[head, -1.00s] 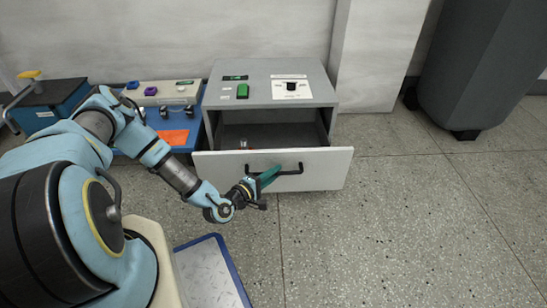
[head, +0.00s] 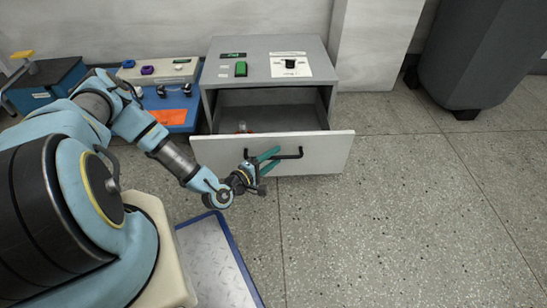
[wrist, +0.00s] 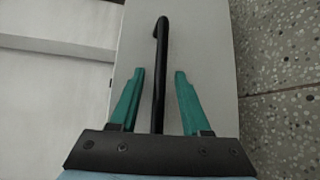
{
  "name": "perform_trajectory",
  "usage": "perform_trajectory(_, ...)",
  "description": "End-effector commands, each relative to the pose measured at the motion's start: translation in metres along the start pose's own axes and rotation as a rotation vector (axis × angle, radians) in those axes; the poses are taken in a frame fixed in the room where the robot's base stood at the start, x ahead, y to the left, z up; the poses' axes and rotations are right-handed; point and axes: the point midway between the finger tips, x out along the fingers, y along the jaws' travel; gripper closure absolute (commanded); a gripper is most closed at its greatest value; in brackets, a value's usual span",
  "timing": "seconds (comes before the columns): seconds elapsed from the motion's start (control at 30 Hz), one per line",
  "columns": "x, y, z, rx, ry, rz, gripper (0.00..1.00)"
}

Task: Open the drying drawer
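The drying drawer (head: 215,157) is a light front panel pulled well out of a grey cabinet (head: 222,60), with its inside visible from above. Its black bar handle (head: 291,156) runs across the front. My gripper (head: 278,156) is at the handle with its green fingers spread. In the wrist view, the handle (wrist: 161,45) runs between the two fingers of my gripper (wrist: 160,72), with a gap on each side. A small red and pale item (head: 242,127) lies in the drawer and is too small to make out.
The cabinet top has a green switch (head: 241,69) and a black knob on a white label (head: 290,64). A blue table (head: 180,105) with small parts stands to the left. A large grey bin (head: 480,60) is at the right. The floor (head: 390,220) in front and to the right is clear.

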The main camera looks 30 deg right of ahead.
Motion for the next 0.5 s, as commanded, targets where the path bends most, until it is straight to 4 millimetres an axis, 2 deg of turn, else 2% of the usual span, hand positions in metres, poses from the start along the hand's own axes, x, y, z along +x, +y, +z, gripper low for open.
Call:
perform_trajectory(0.27,-0.003,0.001,0.001,-0.001,-0.001,0.000,0.53)
perform_trajectory(0.37,-0.013,0.002,0.001,-0.001,0.000,0.000,0.53)
perform_trajectory(0.5,-0.038,0.002,0.000,-0.002,0.001,-0.002,0.53)
